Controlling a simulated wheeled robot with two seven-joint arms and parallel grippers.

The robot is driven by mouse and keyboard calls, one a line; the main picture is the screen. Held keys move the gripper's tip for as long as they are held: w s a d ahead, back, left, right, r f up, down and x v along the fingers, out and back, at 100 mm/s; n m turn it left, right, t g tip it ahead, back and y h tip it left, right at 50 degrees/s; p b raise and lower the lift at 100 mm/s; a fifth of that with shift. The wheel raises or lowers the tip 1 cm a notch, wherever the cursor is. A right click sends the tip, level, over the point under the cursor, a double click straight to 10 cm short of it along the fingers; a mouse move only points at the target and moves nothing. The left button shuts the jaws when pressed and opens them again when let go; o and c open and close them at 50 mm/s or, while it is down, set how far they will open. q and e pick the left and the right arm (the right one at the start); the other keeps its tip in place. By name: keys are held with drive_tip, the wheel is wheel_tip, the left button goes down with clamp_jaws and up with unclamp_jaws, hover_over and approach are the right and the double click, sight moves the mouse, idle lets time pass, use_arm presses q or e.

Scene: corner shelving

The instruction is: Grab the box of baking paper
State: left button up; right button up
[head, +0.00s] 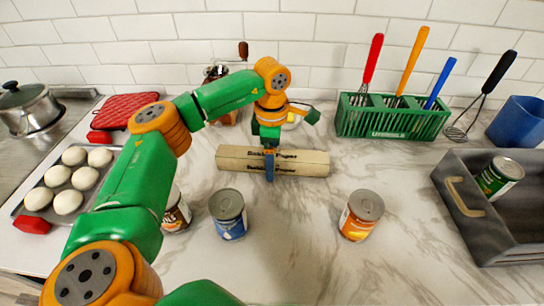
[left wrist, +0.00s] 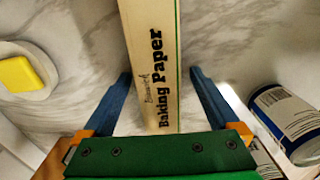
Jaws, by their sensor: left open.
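The box of baking paper (head: 308,163) is a long cream box lying on the marble counter below the tiled wall, with its length running left to right in the head view. It also shows in the left wrist view (left wrist: 160,45), running up the middle with its lettering visible. My left gripper (head: 269,165) points down at the middle of the box and is open. In the left wrist view its blue fingers (left wrist: 160,74) are on either side of the box, with a gap on both sides. My right gripper is not in view.
Cans stand in front of the box: a blue one (head: 228,214), an orange one (head: 361,215) and one partly behind my arm (head: 176,212). A green utensil rack (head: 392,122) is behind right. A grey crate (head: 478,243) is far right; a bun tray (head: 30,206) is left.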

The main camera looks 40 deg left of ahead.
use_arm(q)
drive_tip(key=shift+w+f, duration=0.15)
drive_tip(key=shift+w, duration=0.05)
drive_tip(key=shift+s, duration=0.15)
drive_tip(key=c, duration=0.6)
clamp_jaws()
